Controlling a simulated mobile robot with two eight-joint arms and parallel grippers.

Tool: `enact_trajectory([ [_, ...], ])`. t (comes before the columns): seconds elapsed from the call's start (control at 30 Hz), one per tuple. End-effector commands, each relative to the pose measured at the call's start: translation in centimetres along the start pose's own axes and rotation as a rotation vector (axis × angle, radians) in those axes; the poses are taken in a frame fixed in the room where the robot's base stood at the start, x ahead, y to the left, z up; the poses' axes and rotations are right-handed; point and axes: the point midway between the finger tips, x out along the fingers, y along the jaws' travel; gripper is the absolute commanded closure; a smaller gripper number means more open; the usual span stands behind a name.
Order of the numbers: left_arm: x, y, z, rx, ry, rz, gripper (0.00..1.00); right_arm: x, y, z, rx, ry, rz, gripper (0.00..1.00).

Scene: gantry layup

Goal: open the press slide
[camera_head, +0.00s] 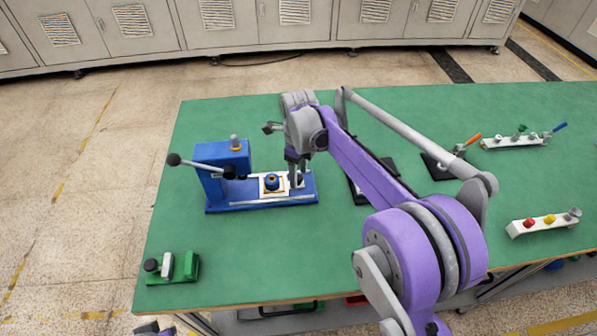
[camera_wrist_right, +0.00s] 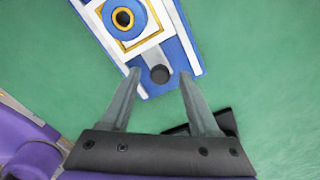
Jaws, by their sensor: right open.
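The blue press (camera_head: 211,178) stands on the left of the green table, with a black-knobbed lever on its upright. Its slide (camera_head: 257,184) lies on the blue base and carries a blue round part (camera_head: 272,182) in a gold-edged square. The right wrist view shows the slide end with white rails and a black round knob (camera_wrist_right: 160,74). My right gripper (camera_wrist_right: 160,78) is open, its fingertips on either side of this knob; contact cannot be told. In the head view my right gripper (camera_head: 297,182) points down at the press's right end. Only a dark scrap of my left gripper (camera_head: 150,328) shows at the bottom edge.
A green block with a black knob (camera_head: 180,268) sits at the front left. White fixtures with coloured knobs and handles (camera_head: 525,141) (camera_head: 543,222) stand at right. Dark plates lie behind my right arm. Grey cabinets line the back. The table between is largely clear.

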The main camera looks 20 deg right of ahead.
Motion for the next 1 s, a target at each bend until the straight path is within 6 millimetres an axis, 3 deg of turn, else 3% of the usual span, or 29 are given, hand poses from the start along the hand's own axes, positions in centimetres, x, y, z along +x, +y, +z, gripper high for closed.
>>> enact_trajectory([
  [0.17,-0.2,0.0,-0.1,0.0,0.001,0.0,1.0,-1.6,0.0,0.0,0.0,0.0,0.0,0.38],
  [0.6,-1.0,0.0,-0.6,0.0,0.004,0.0,1.0,-9.6,0.0,0.0,0.0,0.0,0.0,0.38],
  [1.0,-1.1,0.0,-0.7,0.0,0.004,0.0,1.0,-10.8,0.0,0.0,0.0,0.0,0.0,0.38],
])
